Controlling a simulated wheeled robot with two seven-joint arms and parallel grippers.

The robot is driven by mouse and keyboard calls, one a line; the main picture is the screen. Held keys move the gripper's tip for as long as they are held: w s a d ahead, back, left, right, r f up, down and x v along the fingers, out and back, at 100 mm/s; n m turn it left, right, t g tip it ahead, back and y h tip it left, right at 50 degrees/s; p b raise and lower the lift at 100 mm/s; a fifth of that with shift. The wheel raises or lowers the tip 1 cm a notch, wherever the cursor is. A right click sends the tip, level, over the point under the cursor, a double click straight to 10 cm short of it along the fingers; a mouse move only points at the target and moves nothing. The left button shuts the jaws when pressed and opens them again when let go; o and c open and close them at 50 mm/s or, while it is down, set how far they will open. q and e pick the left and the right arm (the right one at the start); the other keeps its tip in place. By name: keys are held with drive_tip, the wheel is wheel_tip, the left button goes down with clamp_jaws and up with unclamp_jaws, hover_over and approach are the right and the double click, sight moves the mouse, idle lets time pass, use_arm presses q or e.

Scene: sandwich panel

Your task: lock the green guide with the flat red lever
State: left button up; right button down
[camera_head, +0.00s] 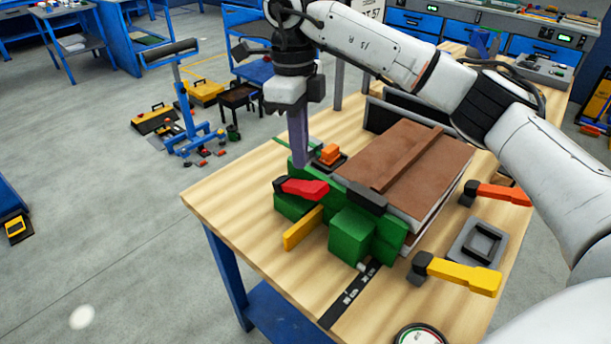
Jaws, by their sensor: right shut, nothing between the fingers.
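The green guide (350,238) lies along the near-left edge of the panel stack, on the wooden table. A flat red lever (306,188) with a dark pivot sits on top of its left end, its red handle pointing right. My right gripper (301,163) reaches in from above, its purple-grey fingers shut and pointing down just behind the red lever. No gap shows between the fingers. I cannot tell whether the fingertips touch the guide or lever. My left gripper is not in view.
A brown panel (405,165) lies behind the guide. A yellow lever (303,229) juts from the guide's front. Another yellow lever (463,276), an orange-red lever (502,194) and a grey tray (462,240) are at the right. The table's left corner (225,205) is clear.

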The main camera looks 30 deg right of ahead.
sight(312, 186)
drive_tip(key=shift+w+d+r+h, duration=0.25)
drive_tip(key=shift+d+r+h, duration=0.15)
drive_tip(key=shift+d+r, duration=0.45)
drive_tip(key=shift+f, duration=0.15)
drive_tip(key=f+b, duration=0.1)
drive_tip(key=f, duration=0.1)
drive_tip(key=f+b, duration=0.1)
drive_tip(key=f, duration=0.1)
drive_tip(key=f+b, duration=0.2)
drive_tip(key=f, duration=0.1)
drive_tip(key=shift+s+d, duration=0.25)
drive_tip(key=shift+s, duration=0.05)
